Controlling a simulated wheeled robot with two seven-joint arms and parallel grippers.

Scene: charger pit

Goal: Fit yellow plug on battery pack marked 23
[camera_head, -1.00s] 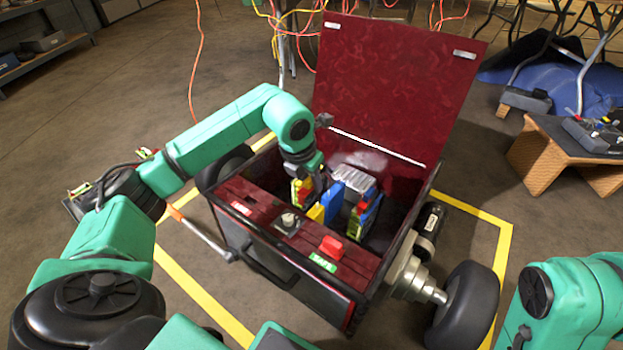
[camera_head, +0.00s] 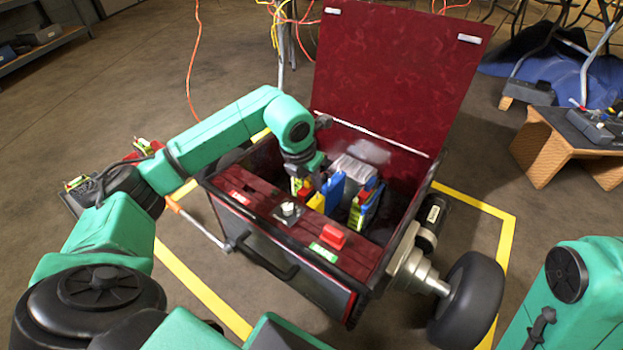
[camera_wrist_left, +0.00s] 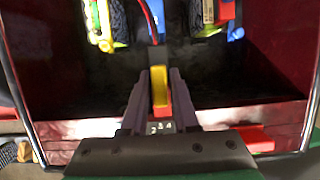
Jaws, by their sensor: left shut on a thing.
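My left gripper (camera_head: 308,172) reaches down into the open dark-red box (camera_head: 262,210). In the left wrist view its two grey fingers (camera_wrist_left: 160,84) are shut on a yellow plug (camera_wrist_left: 159,85) with a red part at its near end. A dark and red cord runs from it. A battery pack with yellow-green trim (camera_wrist_left: 101,28) and one with a red part (camera_wrist_left: 226,11) stand apart from the plug, cut off by the top edge. Packs also show in the head view, one right of centre in the box (camera_head: 362,208). I cannot read a 23 on any.
The box's lid (camera_head: 395,75) stands open behind. A red switch (camera_head: 332,237) and silver knob (camera_head: 288,210) sit on the front panel. A wheel (camera_head: 468,300) is at right. More packs (camera_head: 80,182) lie at left, partly behind my arm.

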